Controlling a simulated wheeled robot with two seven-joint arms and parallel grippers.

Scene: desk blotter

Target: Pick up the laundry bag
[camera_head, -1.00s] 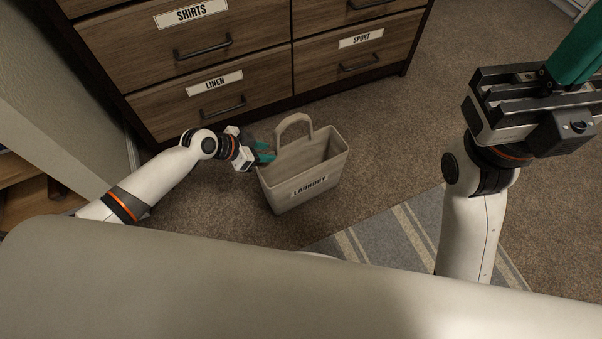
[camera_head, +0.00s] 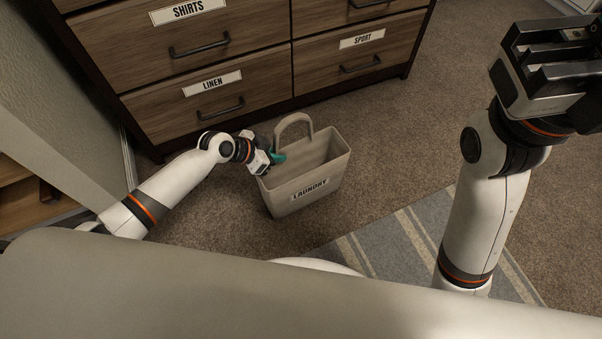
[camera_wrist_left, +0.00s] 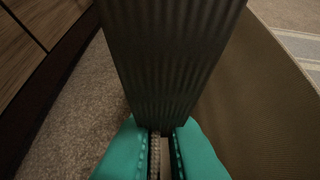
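The laundry bag (camera_head: 302,187) is a beige, open-topped tote labelled LAUNDRY, upright on the carpet in front of the drawers. One raised handle loop (camera_head: 293,119) shows at its back. My left gripper (camera_head: 276,158) is at the bag's left end, by the foot of that handle. In the left wrist view, its teal fingers (camera_wrist_left: 161,150) are close together with a thin strip of bag material between them. A dark ribbed surface, likely the handle, hides much of that view. My right gripper (camera_head: 556,62) is raised at the far right, away from the bag; its fingertips are not visible.
A wooden dresser (camera_head: 215,105) with labelled drawers stands close behind the bag. A grey striped rug (camera_head: 400,245) lies to the bag's front right. Carpet (camera_head: 400,140) is clear to its right. A wall (camera_head: 60,110) is at the left.

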